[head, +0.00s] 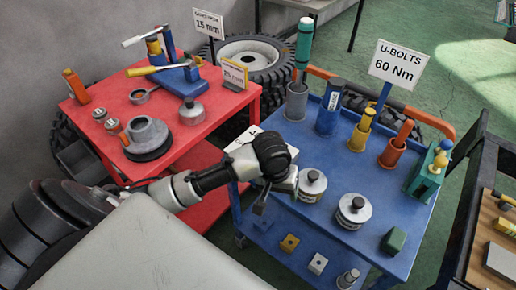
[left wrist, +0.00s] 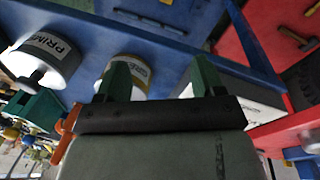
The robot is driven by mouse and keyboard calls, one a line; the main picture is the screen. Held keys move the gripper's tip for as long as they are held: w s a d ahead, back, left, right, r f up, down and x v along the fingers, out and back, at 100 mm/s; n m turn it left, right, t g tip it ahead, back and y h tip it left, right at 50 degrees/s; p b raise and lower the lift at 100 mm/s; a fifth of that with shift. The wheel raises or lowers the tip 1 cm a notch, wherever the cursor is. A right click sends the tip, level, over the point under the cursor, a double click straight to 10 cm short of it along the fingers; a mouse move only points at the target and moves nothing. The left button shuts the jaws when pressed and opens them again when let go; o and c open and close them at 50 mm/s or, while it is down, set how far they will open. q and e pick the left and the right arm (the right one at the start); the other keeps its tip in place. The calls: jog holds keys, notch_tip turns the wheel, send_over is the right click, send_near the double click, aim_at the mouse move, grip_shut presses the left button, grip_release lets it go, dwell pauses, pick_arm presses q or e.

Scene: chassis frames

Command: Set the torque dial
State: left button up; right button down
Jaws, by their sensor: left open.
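A sign (head: 398,65) reading "U-BOLTS 60 Nm" stands at the back of the blue cart (head: 325,150). A teal-handled tool (head: 304,45) stands upright in a grey cup (head: 296,102) on that cart; I cannot make out a dial on it. My left gripper (head: 263,205) is over the cart's left edge, beside a white box (head: 243,142) that the wrist partly hides. In the left wrist view its green fingers (left wrist: 160,80) are apart, with a white tin (left wrist: 138,72) showing beyond and partly between them. My right gripper is not in view.
Two round tins (head: 353,211) stand right of my left gripper. Several cups with tools and a green holder (head: 428,172) line the back and right. A dark bench (head: 488,225) borders the right.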

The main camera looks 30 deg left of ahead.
pick_arm(q)
jog(key=w+a+r+n, duration=0.1)
jog(key=w+a, duration=0.1)
jog(key=w+a+r+n, duration=0.2)
jog(key=w+a+r+n+y, duration=0.1)
jog(key=w+a, duration=0.1)
jog(key=a, duration=0.1)
jog(key=shift+w+a+r+n+g, duration=0.1)
jog(key=shift+w+r+n+g, duration=0.2)
jog(key=shift+r+g, duration=0.1)
jog(key=w+a+r+n, duration=0.3)
jog(key=a+r+n, duration=0.2)
jog(key=a, duration=0.1)
jog(key=shift+g, duration=0.3)
notch_tip(320, 180, down, 11)
jog(key=shift+a+r, duration=0.1)
jog(key=shift+a, duration=0.05)
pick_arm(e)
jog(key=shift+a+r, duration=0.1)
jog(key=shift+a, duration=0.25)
